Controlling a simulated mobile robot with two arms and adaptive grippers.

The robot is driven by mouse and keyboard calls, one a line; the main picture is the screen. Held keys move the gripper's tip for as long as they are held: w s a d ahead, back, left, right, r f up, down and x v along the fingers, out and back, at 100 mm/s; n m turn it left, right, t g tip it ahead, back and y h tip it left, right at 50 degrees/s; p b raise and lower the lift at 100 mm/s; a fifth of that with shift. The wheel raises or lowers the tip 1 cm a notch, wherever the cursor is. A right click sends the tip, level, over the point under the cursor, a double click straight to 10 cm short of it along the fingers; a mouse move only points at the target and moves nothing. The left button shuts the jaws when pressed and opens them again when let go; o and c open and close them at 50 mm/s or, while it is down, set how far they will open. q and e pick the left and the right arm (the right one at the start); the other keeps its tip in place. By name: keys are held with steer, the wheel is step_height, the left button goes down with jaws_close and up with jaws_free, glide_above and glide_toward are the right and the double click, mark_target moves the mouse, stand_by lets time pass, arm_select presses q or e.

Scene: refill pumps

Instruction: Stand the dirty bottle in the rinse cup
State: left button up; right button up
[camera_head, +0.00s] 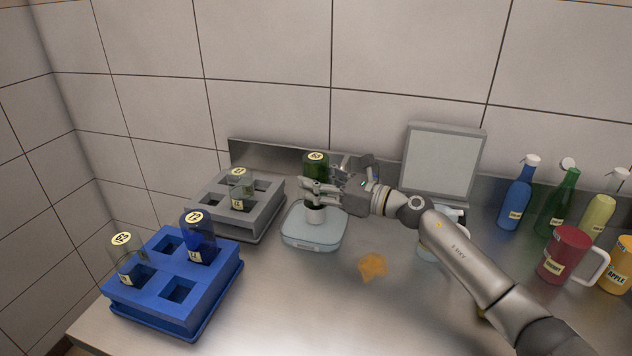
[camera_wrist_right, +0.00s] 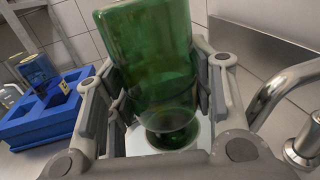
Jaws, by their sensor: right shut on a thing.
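A green see-through bottle (camera_head: 316,164) is held above a pale square base (camera_head: 305,243) with rounded corners. A small grey cup-like part (camera_head: 316,214) stands on this base, partly hidden by my fingers; I take it as the rinse cup. My right gripper (camera_head: 318,189) is shut around the bottle. In the right wrist view the bottle (camera_wrist_right: 150,60) fills the space between the fingers, wide body up and narrower end down, over a pale round surface. I cannot tell whether the lower end touches the cup. My left gripper is not in view.
A grey rack (camera_head: 270,222) and a blue rack (camera_head: 214,308) with bottles stand to the left. An orange-brown patch (camera_head: 373,266) lies on the counter. A pale panel (camera_head: 440,160) stands behind my arm. Several colored bottles and a red mug (camera_head: 563,252) are at right. The front counter is mostly clear.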

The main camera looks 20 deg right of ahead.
mark_target(316, 156)
steer(key=shift+f+b, duration=0.6)
steer(key=shift+b, duration=0.15)
stand_by(0.6)
steer(key=o, duration=1.2)
steer(key=shift+a, duration=0.1)
steer(key=shift+r, duration=0.15)
step_height(316, 156, up, 9)
steer(key=p, duration=0.7)
